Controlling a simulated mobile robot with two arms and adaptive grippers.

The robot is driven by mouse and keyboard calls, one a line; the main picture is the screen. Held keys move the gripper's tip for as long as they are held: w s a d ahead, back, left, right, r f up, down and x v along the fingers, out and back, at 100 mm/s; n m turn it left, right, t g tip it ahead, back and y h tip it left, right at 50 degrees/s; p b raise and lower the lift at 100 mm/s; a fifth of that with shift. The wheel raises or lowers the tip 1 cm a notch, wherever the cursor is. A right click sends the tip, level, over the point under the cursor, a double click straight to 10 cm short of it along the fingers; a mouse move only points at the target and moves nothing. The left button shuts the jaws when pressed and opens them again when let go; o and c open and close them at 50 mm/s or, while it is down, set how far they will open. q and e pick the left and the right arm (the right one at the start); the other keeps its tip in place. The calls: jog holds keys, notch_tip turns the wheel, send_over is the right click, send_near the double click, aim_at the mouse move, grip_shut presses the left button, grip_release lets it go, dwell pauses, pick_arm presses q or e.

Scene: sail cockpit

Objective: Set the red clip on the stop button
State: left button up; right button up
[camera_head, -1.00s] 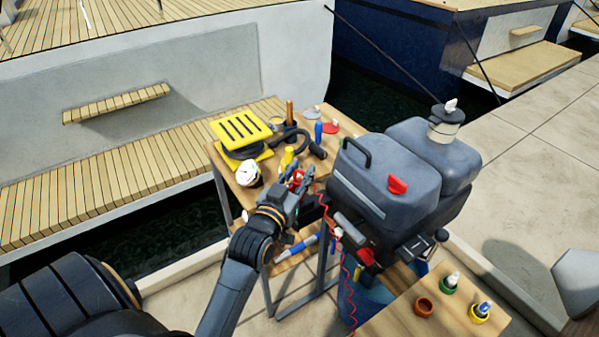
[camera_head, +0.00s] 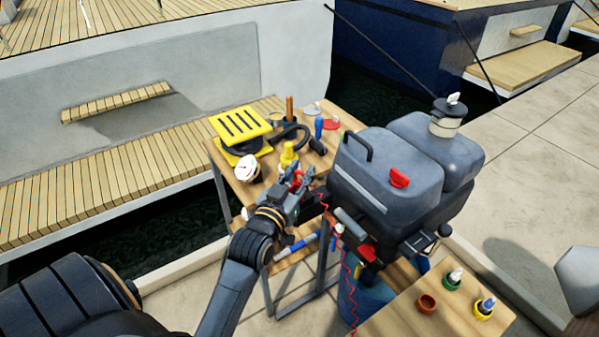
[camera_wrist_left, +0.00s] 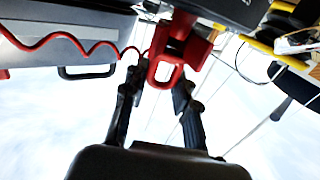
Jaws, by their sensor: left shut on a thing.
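My left gripper (camera_head: 306,181) is beside the left face of the grey outboard motor (camera_head: 385,172). It is shut on the red clip (camera_wrist_left: 165,72), which has a looped end between the fingers in the left wrist view. A small red part of the clip (camera_head: 297,180) shows at the jaws in the head view. A coiled red cord (camera_wrist_left: 75,42) runs left from near the clip, and hangs below the motor's front in the head view (camera_head: 349,262). I cannot make out the stop button for certain.
A wooden table (camera_head: 228,163) behind the gripper holds a yellow slotted block (camera_head: 240,123), a white-faced gauge (camera_head: 247,168), a yellow bottle (camera_head: 288,155) and other items. A red part (camera_head: 399,177) sits on the motor. A wooden board (camera_head: 395,318) with small pots is at front right.

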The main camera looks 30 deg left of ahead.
pick_arm(q)
jog(key=shift+p, duration=0.5)
dwell(0.6)
jog(key=shift+f+b, duration=0.35)
jog(key=shift+f, duration=0.25)
jog(key=o, duration=0.7)
jog(key=shift+s+d+p, duration=0.25)
jog(key=shift+s+p, duration=0.15)
jog(key=shift+s, duration=0.9)
jog(key=shift+s+d+p, duration=0.25)
jog(key=shift+s+p, duration=0.15)
jog(key=shift+s, duration=0.9)
jog(key=p, duration=0.1)
send_near(299, 179)
jog(key=shift+s+a, duration=0.1)
jog(key=shift+s, duration=0.15)
jog(key=shift+f, duration=0.15)
